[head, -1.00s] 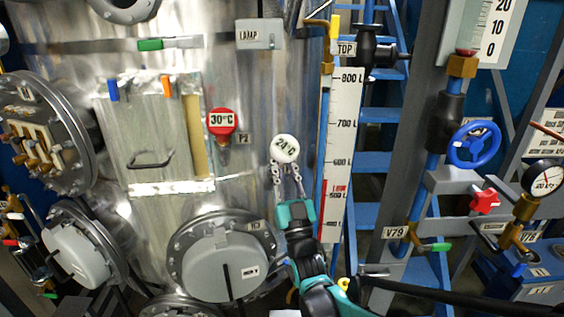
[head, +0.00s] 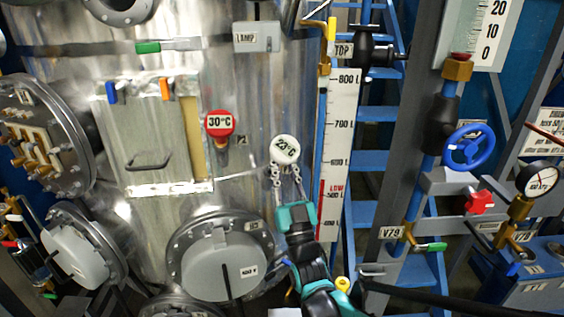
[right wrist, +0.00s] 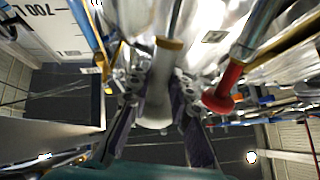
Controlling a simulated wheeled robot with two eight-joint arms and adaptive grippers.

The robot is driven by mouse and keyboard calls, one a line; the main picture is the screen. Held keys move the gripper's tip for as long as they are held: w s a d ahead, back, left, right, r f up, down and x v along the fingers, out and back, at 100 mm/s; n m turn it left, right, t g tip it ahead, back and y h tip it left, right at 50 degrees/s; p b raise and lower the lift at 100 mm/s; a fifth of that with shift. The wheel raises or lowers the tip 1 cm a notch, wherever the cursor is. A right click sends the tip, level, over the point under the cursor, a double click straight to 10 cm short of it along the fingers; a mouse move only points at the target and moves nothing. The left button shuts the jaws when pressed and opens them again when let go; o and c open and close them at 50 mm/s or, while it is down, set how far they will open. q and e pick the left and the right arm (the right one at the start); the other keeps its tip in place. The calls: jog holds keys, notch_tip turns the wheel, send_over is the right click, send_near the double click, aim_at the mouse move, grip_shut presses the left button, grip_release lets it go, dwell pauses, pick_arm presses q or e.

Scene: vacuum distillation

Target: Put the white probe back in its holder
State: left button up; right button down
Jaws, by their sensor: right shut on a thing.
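The white probe (head: 285,149) has a round white head with a small readout that looks like 23°C. It is in front of the metal tank, right of the red 30°C probe (head: 220,122). My right gripper (head: 287,172) comes up from below and is shut on the white probe. In the right wrist view the white probe (right wrist: 157,105) is between the two fingers, with a tan ring and a metal stem beyond it. The red probe (right wrist: 222,92) is to its right there. I cannot tell whether the stem is in a holder. My left gripper is not in view.
A level scale (head: 340,135) with a blue pipe stands just right of the gripper. A grey round hatch (head: 218,265) is below left. A blue valve wheel (head: 470,147) and a pressure gauge (head: 541,180) are at the right. Blue stairs (head: 375,163) are behind.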

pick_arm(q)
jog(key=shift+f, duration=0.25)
pick_arm(e)
jog(key=shift+s+d+f, duration=0.2)
jog(key=shift+s+d, duration=0.05)
jog(key=shift+s, duration=0.65)
jog(key=shift+s+d+f, duration=0.25)
jog(key=shift+s, duration=0.65)
jog(key=shift+s+d+f, duration=0.2)
jog(key=shift+s+d, duration=0.05)
jog(key=shift+s, duration=0.65)
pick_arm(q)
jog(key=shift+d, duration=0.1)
pick_arm(e)
jog(key=shift+f, duration=0.1)
